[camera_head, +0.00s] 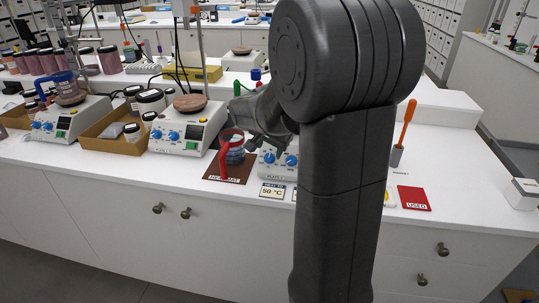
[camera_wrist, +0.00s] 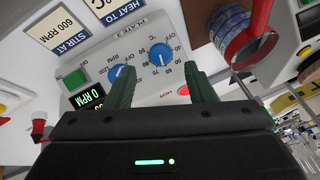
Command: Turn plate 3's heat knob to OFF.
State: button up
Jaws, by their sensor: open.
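Plate 3's white control panel (camera_wrist: 140,62) shows upside down in the wrist view, with its name printed along the panel's edge. Its blue heat knob (camera_wrist: 160,55), marked °C, has a white pointer line, turned away from the OFF mark as far as I can tell. The blue RPM knob (camera_wrist: 122,72) is to its left. In the head view the heat knob (camera_head: 269,158) shows just below my gripper (camera_head: 262,140). In the wrist view my gripper (camera_wrist: 160,72) is open, with one green finger on each side of the heat knob. I cannot tell whether they touch it.
A glass vessel (camera_head: 235,154) with a red handle (camera_head: 223,160) stands on a brown mat (camera_head: 228,174) left of plate 3. A "50 °C" card (camera_head: 272,191) lies in front of the plate. A red "USED" card (camera_head: 414,198) and an orange-handled tool (camera_head: 404,128) are at the right.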

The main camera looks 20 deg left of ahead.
aim_at(269, 158)
jog(key=x, duration=0.5)
jog(key=shift+w+f, duration=0.2)
jog(key=shift+f, duration=0.15)
jog(key=c, duration=1)
